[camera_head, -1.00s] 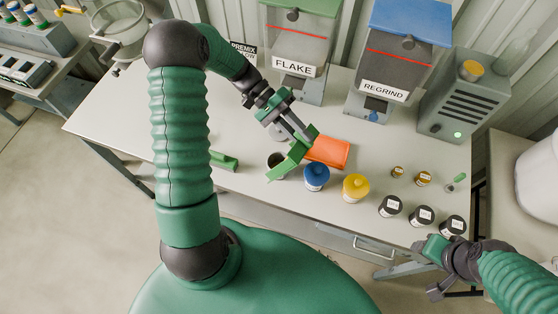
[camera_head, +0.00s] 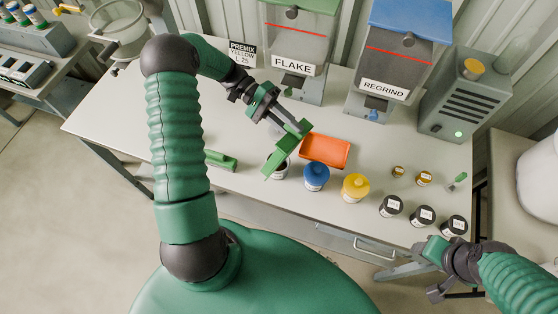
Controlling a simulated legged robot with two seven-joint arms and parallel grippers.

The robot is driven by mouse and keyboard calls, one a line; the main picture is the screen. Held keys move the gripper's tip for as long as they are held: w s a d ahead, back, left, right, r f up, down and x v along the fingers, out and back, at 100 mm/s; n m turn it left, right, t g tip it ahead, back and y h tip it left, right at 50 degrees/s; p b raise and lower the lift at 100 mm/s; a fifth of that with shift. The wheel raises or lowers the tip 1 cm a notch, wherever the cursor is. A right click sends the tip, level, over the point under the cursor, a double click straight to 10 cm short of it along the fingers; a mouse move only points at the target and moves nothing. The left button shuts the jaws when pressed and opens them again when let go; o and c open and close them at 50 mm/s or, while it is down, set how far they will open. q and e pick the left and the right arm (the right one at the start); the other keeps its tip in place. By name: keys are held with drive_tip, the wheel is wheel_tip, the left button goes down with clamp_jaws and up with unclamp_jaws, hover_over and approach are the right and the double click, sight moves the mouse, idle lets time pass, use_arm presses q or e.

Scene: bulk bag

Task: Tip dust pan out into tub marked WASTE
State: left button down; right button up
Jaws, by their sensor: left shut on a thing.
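My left gripper (camera_head: 289,121) is shut on a green dust pan (camera_head: 279,157), which shows as a narrow, tilted green shape above the table. A small dark tub with a pale lower part (camera_head: 281,173) stands just under and behind the pan; the pan hides most of its mouth, and I cannot read a WASTE mark on it. I cannot see what the pan holds. My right gripper (camera_head: 432,270) is at the lower right by the table's front edge, apart from the tubs; its jaw opening is not clear.
An orange tray (camera_head: 325,151), a blue-lidded jar (camera_head: 316,177) and a yellow-lidded jar (camera_head: 355,187) stand right of the pan. A green object (camera_head: 221,160) lies left. Several black labelled tubs (camera_head: 421,216) line the front right. The table's left part (camera_head: 130,120) is clear.

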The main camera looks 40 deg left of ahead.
use_arm(q)
drive_tip(key=shift+a+f+b, duration=0.2)
drive_tip(key=shift+a+b, duration=0.05)
drive_tip(key=shift+b, duration=0.05)
drive_tip(key=a+h+b, duration=0.4)
drive_tip(key=a, duration=0.1)
drive_tip(key=shift+w+a+f+h, duration=0.1)
drive_tip(key=shift+w+h, duration=0.05)
drive_tip(key=shift+h, duration=0.15)
idle(0.7)
